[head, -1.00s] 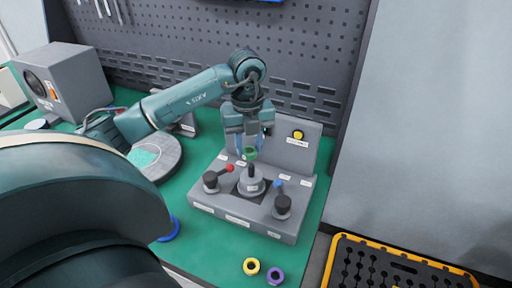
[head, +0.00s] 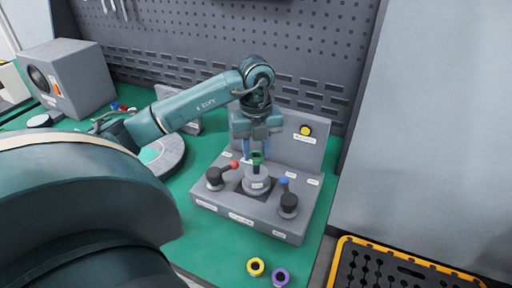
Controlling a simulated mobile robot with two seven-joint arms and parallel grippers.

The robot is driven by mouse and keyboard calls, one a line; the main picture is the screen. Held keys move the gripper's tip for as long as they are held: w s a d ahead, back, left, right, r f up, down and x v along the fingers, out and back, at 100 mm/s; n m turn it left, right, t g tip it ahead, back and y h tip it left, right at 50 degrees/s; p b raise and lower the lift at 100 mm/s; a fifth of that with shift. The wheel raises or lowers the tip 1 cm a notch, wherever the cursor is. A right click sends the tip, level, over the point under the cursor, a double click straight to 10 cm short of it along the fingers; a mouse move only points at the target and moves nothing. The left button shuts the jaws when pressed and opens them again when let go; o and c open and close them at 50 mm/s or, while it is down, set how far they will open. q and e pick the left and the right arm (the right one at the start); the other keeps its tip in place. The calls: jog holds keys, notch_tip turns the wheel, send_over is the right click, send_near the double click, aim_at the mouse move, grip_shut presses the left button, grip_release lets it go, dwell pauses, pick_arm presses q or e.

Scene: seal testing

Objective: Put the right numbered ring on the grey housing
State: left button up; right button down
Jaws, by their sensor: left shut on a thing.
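My left gripper (head: 257,150) points down over the test fixture and is shut on a small green ring (head: 257,158). The ring is right at the top of the grey housing (head: 257,185), a stepped round part in the middle of the fixture. I cannot tell whether the ring touches it or is around its top. A yellow ring (head: 256,275) and a purple ring (head: 273,281) lie on the green bench near its front edge. Ring numbers are too small to read. My right gripper is not in view.
The grey fixture (head: 240,218) has a red-knobbed lever (head: 233,165) and a blue-knobbed lever (head: 283,180) flanking the housing. A yellow button (head: 305,130) is on its back panel. A yellow-edged black tray (head: 385,268) is at lower right. A grey box (head: 85,75) stands at back left.

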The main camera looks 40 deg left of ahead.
aim_at(256, 162)
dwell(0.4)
pick_arm(q)
jog(key=shift+f+b, duration=0.5)
jog(key=shift+f, duration=0.35)
jog(key=shift+f, duration=0.15)
jog(key=shift+f+b, duration=0.45)
jog(key=shift+b, duration=0.05)
jog(key=shift+f+b, duration=0.4)
jog(key=shift+f, duration=0.3)
dwell(1.3)
jog(key=o, duration=1)
